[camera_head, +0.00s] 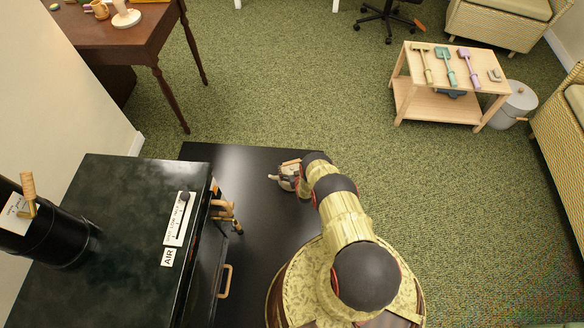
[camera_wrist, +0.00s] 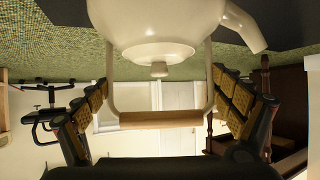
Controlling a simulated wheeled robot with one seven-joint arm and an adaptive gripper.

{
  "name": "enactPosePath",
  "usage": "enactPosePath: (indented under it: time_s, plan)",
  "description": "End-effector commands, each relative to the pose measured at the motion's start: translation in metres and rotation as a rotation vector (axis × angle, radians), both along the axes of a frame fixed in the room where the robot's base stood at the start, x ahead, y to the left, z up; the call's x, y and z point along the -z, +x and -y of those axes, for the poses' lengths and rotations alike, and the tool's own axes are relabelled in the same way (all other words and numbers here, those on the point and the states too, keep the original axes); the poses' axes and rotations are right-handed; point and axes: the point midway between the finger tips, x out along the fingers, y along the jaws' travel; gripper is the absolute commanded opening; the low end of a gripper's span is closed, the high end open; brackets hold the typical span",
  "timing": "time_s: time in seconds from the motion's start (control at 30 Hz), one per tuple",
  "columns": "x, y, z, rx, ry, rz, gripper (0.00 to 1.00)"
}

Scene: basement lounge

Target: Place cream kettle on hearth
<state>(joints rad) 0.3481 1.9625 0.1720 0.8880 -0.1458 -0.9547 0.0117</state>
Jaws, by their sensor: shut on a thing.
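The cream kettle (camera_wrist: 165,25) fills the top of the wrist view, which looks upside down. Its lid knob, spout and wire handle with a wooden grip (camera_wrist: 160,120) show. My gripper (camera_wrist: 160,85) has a finger on each side of the handle and is shut on it. In the head view my gripper (camera_head: 293,174) is over the black hearth slab (camera_head: 262,215), and only a small part of the kettle shows, the rest hidden by my arm. I cannot tell whether the kettle's base touches the slab.
A dark stove (camera_head: 130,215) with wooden handles and a black pipe (camera_head: 50,235) stands left of the slab. A brown desk (camera_head: 130,42) is at the back left. A low wooden table (camera_head: 440,85) with toy tools is at the back right. Green carpet (camera_head: 300,90) lies open between.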

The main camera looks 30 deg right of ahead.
Motion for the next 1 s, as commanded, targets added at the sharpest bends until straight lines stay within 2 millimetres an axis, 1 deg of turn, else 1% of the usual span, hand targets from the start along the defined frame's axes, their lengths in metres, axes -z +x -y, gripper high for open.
enactPosePath:
  time_s: [0.17,0.2,0.3,0.6,0.73,0.87,1.0]
  plan:
    - [0.002,0.001,0.000,0.000,-0.001,0.004,0.33]
    - [0.005,-0.002,-0.001,0.000,0.001,-0.003,0.95]
    - [0.004,-0.002,-0.001,0.000,0.001,-0.003,1.00]
    - [0.004,-0.001,-0.001,0.000,0.001,-0.003,1.00]
    - [-0.001,-0.002,-0.001,0.000,0.001,-0.003,1.00]
    - [-0.011,-0.020,-0.004,0.000,0.002,-0.006,1.00]
    - [-0.027,-0.044,-0.010,0.000,0.001,-0.005,1.00]
